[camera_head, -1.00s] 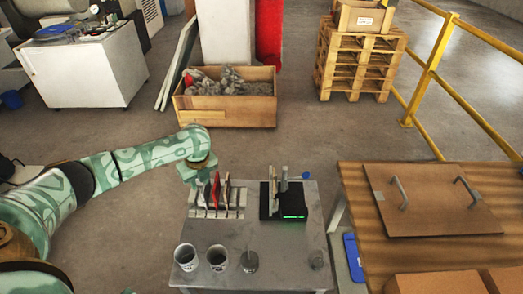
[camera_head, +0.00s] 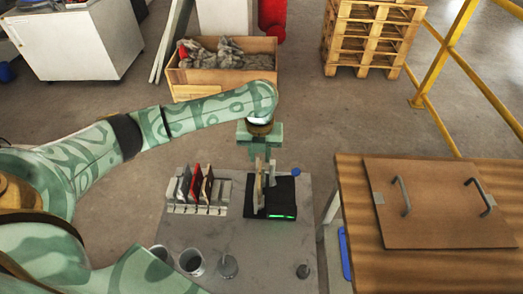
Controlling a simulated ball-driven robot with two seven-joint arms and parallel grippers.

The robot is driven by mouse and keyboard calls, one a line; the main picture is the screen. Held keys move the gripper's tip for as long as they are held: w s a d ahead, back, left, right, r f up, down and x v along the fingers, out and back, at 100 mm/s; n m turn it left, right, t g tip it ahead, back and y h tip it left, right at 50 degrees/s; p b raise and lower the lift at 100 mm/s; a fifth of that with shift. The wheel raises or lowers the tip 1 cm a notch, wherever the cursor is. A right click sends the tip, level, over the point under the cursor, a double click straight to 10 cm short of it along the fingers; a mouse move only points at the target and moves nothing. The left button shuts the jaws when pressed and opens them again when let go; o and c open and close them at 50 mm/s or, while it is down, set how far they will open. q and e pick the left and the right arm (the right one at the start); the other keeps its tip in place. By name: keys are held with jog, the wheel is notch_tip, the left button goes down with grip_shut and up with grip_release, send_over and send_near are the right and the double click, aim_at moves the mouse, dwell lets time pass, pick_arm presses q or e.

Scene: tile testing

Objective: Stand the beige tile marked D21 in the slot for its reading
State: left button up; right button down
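A beige tile (camera_head: 259,190) stands upright on the black testing device (camera_head: 285,205), which has a green lit strip on its front edge. I cannot read a mark on the tile. My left gripper (camera_head: 264,166) points down right above the device, with its fingers at the tile's upper part. Whether they grip it or are only around it is unclear. A pale slotted rack (camera_head: 222,206) stands left of the device. Grey, red and dark tiles (camera_head: 196,183) stand in its left slots, and its right end looks free. My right gripper is not in view.
The grey table (camera_head: 245,240) holds cups (camera_head: 191,262) and a round weight-like item (camera_head: 228,266) near the front. A small dark item (camera_head: 303,271) is at front right. A wooden table (camera_head: 440,265) with a handled board (camera_head: 438,205) stands to the right.

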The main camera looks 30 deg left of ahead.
aim_at(260, 174)
pick_arm(q)
notch_tip(260, 174, down, 6)
jog(key=b, duration=0.5)
jog(key=shift+r, duration=0.2)
notch_tip(260, 174, down, 3)
jog(key=shift+s+f+b, duration=0.1)
jog(key=shift+b, duration=0.35)
jog(key=shift+f, duration=0.45)
grip_shut()
dwell(0.4)
